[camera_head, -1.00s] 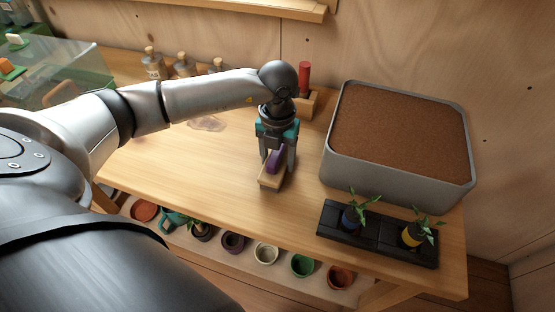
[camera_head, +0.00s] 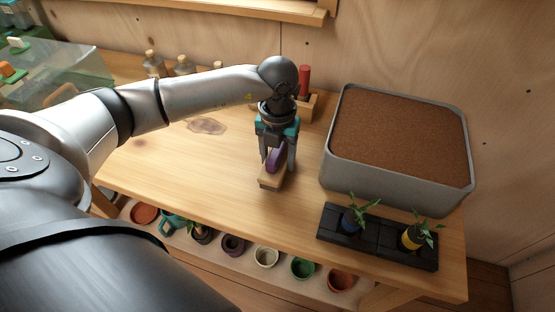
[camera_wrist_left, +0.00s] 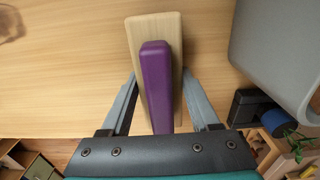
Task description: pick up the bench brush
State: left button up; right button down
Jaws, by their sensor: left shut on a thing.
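The bench brush has a pale wooden block (camera_head: 270,181) with a purple handle (camera_head: 275,159) on top. It is at the middle of the workbench (camera_head: 205,165), left of the grey soil tub. My left gripper (camera_head: 277,165) comes down over it from above and is shut on it. In the left wrist view the purple handle (camera_wrist_left: 156,80) lies between the two fingers, whose tips meet the sides of the wooden block (camera_wrist_left: 143,30). I cannot tell whether the brush is clear of the bench top. My right gripper is not in view.
A grey tub of brown soil (camera_head: 345,180) stands to the right. A black tray with seedlings (camera_head: 378,242) is in front of it. A wooden holder with a red-handled tool (camera_head: 305,80) and several corked bottles (camera_head: 153,66) stand behind. Several pots (camera_head: 266,257) sit on the shelf below.

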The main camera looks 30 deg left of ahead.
pick_arm(q)
notch_tip(320, 180, up, 18)
jog(key=p, duration=0.2)
jog(key=shift+r, duration=0.25)
